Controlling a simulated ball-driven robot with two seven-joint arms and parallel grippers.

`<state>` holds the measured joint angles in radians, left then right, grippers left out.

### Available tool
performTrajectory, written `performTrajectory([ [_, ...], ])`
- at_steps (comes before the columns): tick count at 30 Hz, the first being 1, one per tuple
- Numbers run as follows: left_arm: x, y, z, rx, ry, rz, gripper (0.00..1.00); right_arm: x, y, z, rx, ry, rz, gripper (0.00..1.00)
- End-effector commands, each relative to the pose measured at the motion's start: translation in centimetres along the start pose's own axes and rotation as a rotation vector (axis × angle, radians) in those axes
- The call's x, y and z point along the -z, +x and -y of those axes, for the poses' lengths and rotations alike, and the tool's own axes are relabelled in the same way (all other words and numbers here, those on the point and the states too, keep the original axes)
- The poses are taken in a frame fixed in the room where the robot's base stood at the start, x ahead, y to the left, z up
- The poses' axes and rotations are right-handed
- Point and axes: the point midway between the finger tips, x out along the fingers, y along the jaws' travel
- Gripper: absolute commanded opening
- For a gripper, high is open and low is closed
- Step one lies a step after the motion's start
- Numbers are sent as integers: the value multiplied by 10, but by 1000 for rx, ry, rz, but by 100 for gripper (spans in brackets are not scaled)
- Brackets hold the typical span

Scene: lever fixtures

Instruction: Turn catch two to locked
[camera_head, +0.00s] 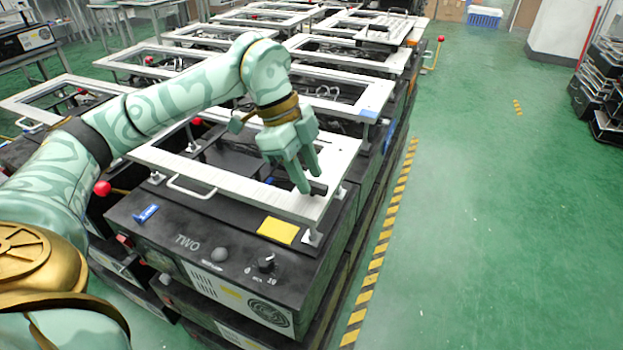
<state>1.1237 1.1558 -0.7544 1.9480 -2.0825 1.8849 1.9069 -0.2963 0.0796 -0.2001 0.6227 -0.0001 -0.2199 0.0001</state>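The nearest fixture is a dark box marked TWO (187,242) on its front, with a pale metal frame (185,162) on top. A short black lever-like piece (318,188) lies on the frame's right side; it may be the catch, and I cannot tell its locked or unlocked position. My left gripper (309,183) reaches over from the left and points down at this side. Its two fingers are a little apart, with the tips close to the black piece. I cannot tell whether they touch it. My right gripper is not in view.
The fixture's front has a black knob (266,263), a grey button (219,254) and a yellow label (277,230). A red ball-ended lever (102,188) stands at its left. Similar framed fixtures extend behind. Green floor (480,220) is clear at right, past a yellow-black stripe (382,248).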

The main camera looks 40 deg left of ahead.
Motion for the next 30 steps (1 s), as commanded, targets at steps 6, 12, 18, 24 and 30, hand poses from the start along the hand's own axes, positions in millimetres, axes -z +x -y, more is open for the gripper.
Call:
performTrajectory([
  [6, 0, 10, 0, 0, 0, 0, 35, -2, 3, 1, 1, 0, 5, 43],
  [12, 0, 9, 0, 1, 0, 0, 32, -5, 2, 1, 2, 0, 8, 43],
  [18, 0, 9, 0, 1, 0, 0, 0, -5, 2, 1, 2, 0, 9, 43],
  [24, 1, 8, 0, -3, 10, 0, 0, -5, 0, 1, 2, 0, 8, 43],
  [30, 2, 5, 0, -25, 66, -1, 0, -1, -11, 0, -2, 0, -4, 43],
])
